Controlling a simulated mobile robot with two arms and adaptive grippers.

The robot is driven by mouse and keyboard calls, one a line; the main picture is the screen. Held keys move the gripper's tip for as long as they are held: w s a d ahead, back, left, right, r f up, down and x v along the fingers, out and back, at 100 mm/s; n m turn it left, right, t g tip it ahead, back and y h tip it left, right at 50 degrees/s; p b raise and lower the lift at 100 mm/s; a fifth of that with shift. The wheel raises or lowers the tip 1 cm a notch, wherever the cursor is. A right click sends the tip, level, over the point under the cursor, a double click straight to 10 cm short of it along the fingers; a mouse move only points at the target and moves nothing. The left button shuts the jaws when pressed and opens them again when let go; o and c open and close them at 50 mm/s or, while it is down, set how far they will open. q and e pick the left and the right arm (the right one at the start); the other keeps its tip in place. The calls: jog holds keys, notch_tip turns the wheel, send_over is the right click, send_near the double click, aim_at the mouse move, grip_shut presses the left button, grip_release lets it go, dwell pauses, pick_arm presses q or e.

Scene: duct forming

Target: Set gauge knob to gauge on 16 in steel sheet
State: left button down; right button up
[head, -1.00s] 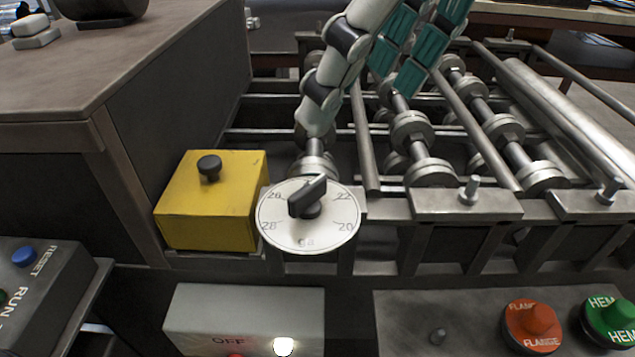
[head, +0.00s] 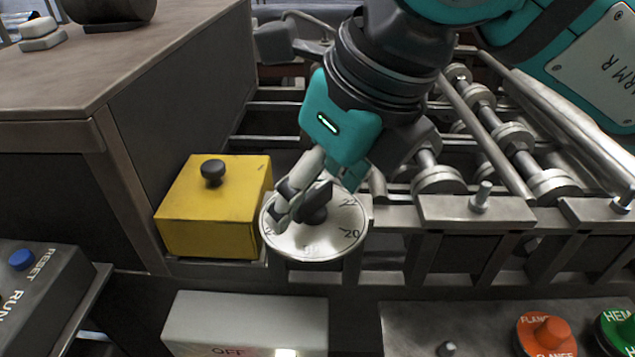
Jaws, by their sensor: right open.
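The gauge dial (head: 315,240) is a round white plate with numbers around its rim; 22 and 20 show on its right side. Its dark bar-shaped knob (head: 316,205) stands in the middle, slanting up to the right. My right gripper (head: 312,202) is over the dial, open. One pale finger lies on the left side of the knob and covers the left numbers. The other finger is mostly hidden near the upper right, and I cannot tell whether either touches the knob. My left gripper and the steel sheet are not in view.
A yellow box (head: 205,225) with a black knob stands close left of the dial. Metal rollers (head: 515,140) lie behind on the right. An OFF switch box (head: 245,320) is below, with an orange FLANGE knob (head: 547,335) at lower right. A brown cabinet (head: 60,90) fills the left.

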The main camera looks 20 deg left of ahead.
jog(key=shift+c, duration=0.4)
jog(key=c, duration=1.1)
jog(key=shift+n, duration=0.3)
jog(key=n+g, duration=0.1)
jog(key=n, duration=0.1)
jog(key=shift+w+n, duration=0.1)
jog(key=shift+n, duration=0.3)
jog(key=shift+n+g, duration=0.3)
jog(key=shift+n, duration=0.1)
jog(key=shift+r+n+g+p, duration=0.1)
jog(key=shift+n+g+p, duration=0.3)
jog(key=shift+n, duration=0.6)
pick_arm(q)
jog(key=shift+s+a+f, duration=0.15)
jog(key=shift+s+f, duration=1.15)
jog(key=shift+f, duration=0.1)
pick_arm(e)
jog(key=shift+w+n+g, duration=0.1)
jog(key=shift+n+g, duration=0.2)
jog(key=shift+n, duration=0.5)
